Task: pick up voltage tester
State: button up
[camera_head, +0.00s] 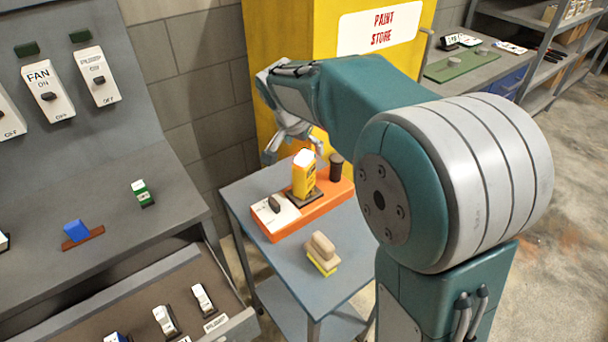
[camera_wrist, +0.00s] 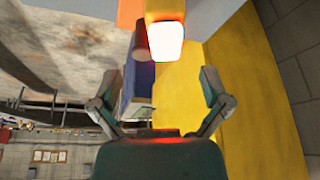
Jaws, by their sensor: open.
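The voltage tester appears to be the yellow upright block with a pale top (camera_head: 303,174), standing on the orange tray (camera_head: 318,214) on the small cart. Its bright white end (camera_wrist: 166,41) shows in the wrist view, with a yellow body behind it. My gripper (camera_head: 293,150) hangs just above and behind the block in the head view. In the wrist view my gripper (camera_wrist: 160,72) has its fingers spread wide with nothing between their tips. The white end lies beyond the tips, near the middle, and no contact shows. The block's lower far side is hidden.
A dark cylinder (camera_head: 336,167) stands close right of the block. A white plate with a dark knob (camera_head: 274,212) is on the tray's left. A wooden-handled brush (camera_head: 322,252) lies in front. A yellow cabinet (camera_head: 285,30) rises behind; a grey bench (camera_head: 100,225) is left.

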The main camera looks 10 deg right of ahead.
aim_at(303, 156)
jog(key=x, duration=0.4)
jog(key=a+x, duration=0.1)
jog(key=x, duration=0.1)
jog(key=shift+w+d+f, duration=0.1)
jog(key=shift+w+f, duration=0.05)
jog(key=shift+f, duration=0.3)
grip_shut()
